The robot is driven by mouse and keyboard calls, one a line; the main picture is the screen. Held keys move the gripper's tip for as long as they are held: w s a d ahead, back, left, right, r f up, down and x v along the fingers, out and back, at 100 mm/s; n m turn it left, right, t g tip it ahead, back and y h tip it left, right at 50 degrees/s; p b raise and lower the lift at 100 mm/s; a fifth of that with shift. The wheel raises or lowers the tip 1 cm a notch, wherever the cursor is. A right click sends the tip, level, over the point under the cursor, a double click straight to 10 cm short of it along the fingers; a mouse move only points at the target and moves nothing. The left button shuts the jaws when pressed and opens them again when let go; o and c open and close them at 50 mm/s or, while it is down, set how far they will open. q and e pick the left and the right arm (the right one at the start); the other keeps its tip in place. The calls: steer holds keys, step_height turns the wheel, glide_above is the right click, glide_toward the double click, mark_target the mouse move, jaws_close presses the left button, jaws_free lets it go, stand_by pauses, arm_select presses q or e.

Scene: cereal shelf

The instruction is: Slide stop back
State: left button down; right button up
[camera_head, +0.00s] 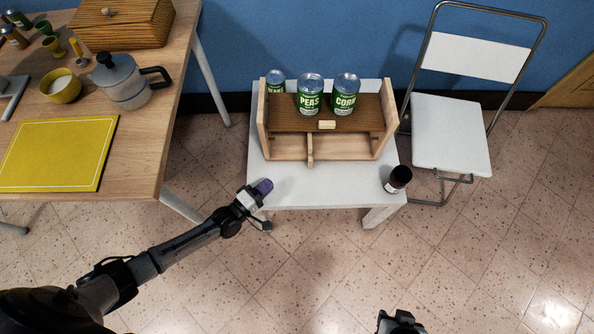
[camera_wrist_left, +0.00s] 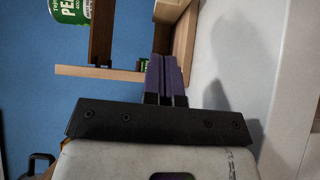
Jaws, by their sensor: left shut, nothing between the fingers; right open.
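A wooden shelf unit (camera_head: 272,142) stands on a small white table (camera_head: 345,187). A pale upright wooden piece (camera_head: 310,150), which looks like the stop, is at the middle of its front rail. A small pale block (camera_head: 327,125) is on the brown shelf board's front edge. My right gripper (camera_head: 401,322) is partly visible at the bottom edge.
A green can (camera_head: 275,82) stands at the shelf's back left. A dark jar (camera_head: 398,179) is on the white table's right front. A white folding chair (camera_head: 450,135) is to the right. A wooden table (camera_head: 140,165) with kitchen items is to the left.

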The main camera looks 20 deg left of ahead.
arm_select(q)
steer(key=shift+w+a+f, duration=0.1)
steer(key=shift+w+f, duration=0.25)
steer(key=shift+w, duration=0.05)
steer(key=b, duration=0.4)
glide_toward(310, 145)
steer(key=shift+w+d+f+b, duration=0.35)
steer(key=shift+d+f, duration=0.3)
steer(key=shift+d, duration=0.15)
steer(key=shift+w+d+b, duration=0.25)
steer(key=shift+d+b, duration=0.05)
steer(key=shift+d, duration=0.6)
steer(key=shift+w+d, duration=0.1)
steer(key=shift+d, duration=0.05)
steer(key=shift+r, duration=0.1)
